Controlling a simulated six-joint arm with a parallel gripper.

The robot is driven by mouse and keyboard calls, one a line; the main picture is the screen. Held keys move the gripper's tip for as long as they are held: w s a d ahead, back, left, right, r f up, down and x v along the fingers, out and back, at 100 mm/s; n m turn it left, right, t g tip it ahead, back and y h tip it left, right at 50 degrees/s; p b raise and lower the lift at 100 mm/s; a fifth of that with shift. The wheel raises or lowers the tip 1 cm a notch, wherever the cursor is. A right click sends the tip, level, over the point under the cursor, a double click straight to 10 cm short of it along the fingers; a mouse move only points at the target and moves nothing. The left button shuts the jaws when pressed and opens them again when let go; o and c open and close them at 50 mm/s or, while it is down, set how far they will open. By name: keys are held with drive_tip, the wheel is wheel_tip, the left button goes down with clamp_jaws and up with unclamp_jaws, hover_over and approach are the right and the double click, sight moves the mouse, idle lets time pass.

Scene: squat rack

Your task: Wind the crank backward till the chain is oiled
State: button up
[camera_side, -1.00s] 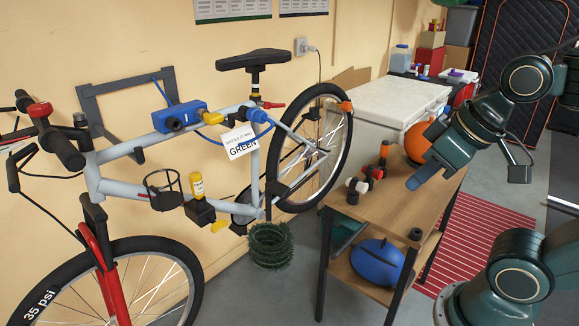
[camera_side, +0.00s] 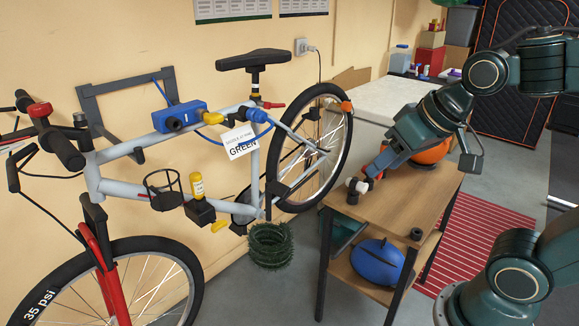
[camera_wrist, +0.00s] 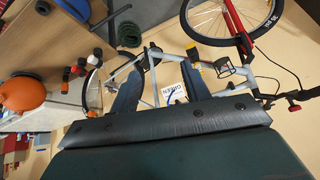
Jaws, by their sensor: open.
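The grey bicycle (camera_side: 125,188) is held at a wall frame. Its crank area (camera_side: 240,218) is low on the frame, with a yellow pedal-like part (camera_side: 220,226) beside it; the chain is too small to make out. A yellow bottle (camera_side: 196,186) stands upright on a black block near the crank. My gripper (camera_side: 374,168) is open, right of the rear wheel, above the wooden bench and apart from the crank. In the wrist view, its two fingers (camera_wrist: 158,92) are spread with the bicycle beyond them, and nothing is held. In the side view the fingers overlap the red and black fitting.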

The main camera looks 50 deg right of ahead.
drive_tip(key=w+d+f+m+t, duration=0.1)
drive_tip(key=w+d+f+m, duration=0.2)
drive_tip(key=w, duration=0.6)
drive_tip(key=w+d+f+m+t+h, duration=0.1)
drive_tip(key=w+d+f+m+t, duration=0.1)
drive_tip(key=w+f+m, duration=0.5)
drive_tip(key=w+d+m+t, duration=0.1)
drive_tip(key=w+d+m, duration=0.15)
drive_tip(key=w, duration=0.75)
drive_tip(key=w+d+f+m+t+h, duration=0.1)
drive_tip(key=w+d+f+m, duration=0.15)
drive_tip(key=f+m, duration=0.2)
drive_tip(key=w+d+f+m+t, duration=0.1)
drive_tip(key=w+d+f+m, duration=0.1)
drive_tip(key=w+f+m, duration=0.3)
drive_tip(key=m+t+h, duration=0.2)
drive_tip(key=m, duration=0.4)
approach(283, 191)
drive_tip(key=shift+s+r, duration=0.15)
drive_tip(key=shift+s, duration=0.35)
drive_tip(key=shift+w, duration=0.1)
drive_tip(key=shift+x, duration=6.75)
